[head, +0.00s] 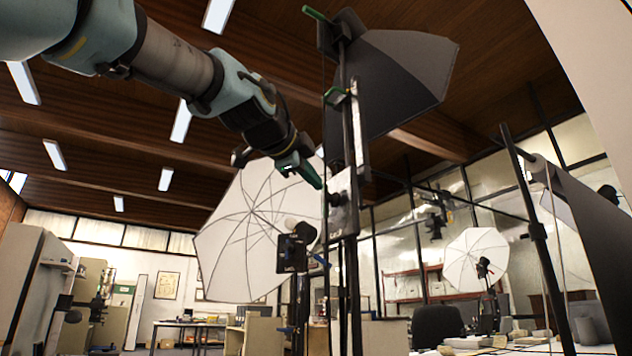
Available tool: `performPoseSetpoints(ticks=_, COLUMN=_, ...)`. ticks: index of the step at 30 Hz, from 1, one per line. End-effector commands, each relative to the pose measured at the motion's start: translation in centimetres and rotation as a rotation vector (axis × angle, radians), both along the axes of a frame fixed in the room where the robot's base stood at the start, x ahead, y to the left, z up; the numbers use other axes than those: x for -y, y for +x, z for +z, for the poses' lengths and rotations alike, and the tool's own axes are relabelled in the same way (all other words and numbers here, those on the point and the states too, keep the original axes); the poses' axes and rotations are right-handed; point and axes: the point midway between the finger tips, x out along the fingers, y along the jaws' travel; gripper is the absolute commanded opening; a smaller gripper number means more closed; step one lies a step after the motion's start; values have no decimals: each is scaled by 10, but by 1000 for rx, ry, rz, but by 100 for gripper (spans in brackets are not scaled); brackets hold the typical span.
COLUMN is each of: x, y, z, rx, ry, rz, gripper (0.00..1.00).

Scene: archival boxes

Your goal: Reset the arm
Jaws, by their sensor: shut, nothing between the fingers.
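My arm reaches in from the upper left of the head view. My gripper (316,183) is at its end, near the middle of the picture, with green fingers pointing down and to the right. The fingers are shut with nothing between them. The fingertips appear close to a dark vertical stand (348,150); I cannot tell whether they touch it. No box is near the gripper.
A white umbrella (240,225) stands behind the gripper, and a dark softbox (400,75) hangs to its upper right. A second white umbrella (475,258) is farther back. A dark panel (590,225) fills the right side. A table (190,324) stands at the back left.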

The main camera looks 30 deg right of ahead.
Motion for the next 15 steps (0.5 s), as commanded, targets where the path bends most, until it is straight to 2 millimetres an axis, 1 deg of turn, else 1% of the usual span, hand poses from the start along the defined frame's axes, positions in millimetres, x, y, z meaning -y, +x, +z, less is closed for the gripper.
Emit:
performPoseSetpoints(ticks=12, x=0, y=1, z=-1, rx=-2, ry=0, rz=1, gripper=0)
performPoseSetpoints(ticks=14, x=0, y=5, z=-6, rx=-15, ry=4, rz=10, gripper=0)
performPoseSetpoints(ticks=15, x=-1, y=12, z=-13, rx=-35, ry=8, rz=21, gripper=0)
